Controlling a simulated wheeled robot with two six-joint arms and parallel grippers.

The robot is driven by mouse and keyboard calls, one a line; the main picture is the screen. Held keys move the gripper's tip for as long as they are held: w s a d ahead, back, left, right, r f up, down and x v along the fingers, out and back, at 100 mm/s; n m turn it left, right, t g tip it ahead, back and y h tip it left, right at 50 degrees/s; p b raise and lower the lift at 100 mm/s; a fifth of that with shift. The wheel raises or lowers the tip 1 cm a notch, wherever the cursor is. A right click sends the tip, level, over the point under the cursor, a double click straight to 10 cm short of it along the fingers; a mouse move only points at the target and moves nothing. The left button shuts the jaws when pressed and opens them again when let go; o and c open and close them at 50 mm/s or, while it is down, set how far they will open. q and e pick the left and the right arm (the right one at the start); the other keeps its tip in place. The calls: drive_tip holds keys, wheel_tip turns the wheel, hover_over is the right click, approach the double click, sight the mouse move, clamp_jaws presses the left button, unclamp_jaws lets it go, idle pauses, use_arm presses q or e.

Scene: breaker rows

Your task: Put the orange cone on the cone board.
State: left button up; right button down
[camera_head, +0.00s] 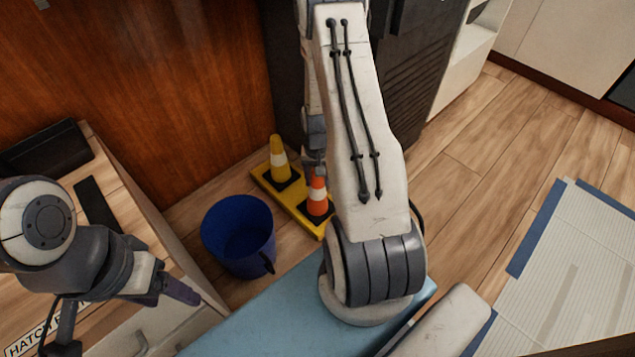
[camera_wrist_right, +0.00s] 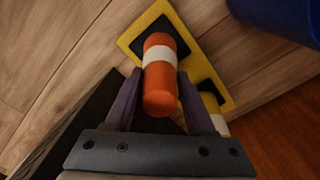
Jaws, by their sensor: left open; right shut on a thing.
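The orange cone (camera_head: 318,184) has a white band and a black base. It stands upright at the near end of the yellow cone board (camera_head: 301,221), its base over the board; whether it bears fully on the board I cannot tell. My right gripper (camera_head: 316,158) is shut on the cone's upper part, partly hidden by my arm. In the right wrist view, the cone (camera_wrist_right: 160,85) sits between the fingers, with the cone board (camera_wrist_right: 135,32) behind it. A yellow cone (camera_head: 279,158) stands at the board's far end. My left gripper (camera_head: 168,286) is open and empty at the lower left.
A blue bucket (camera_head: 222,247) stands on the floor left of the board. A wooden-topped cabinet (camera_head: 140,215) is at the left, with dark items on it. A wooden panel (camera_head: 130,80) rises behind. Wooden floor (camera_head: 480,150) is clear to the right, beside a blue-edged white mat (camera_head: 575,260).

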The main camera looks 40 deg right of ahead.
drive_tip(key=shift+r, duration=0.1)
drive_tip(key=shift+c, duration=1.3)
unclamp_jaws()
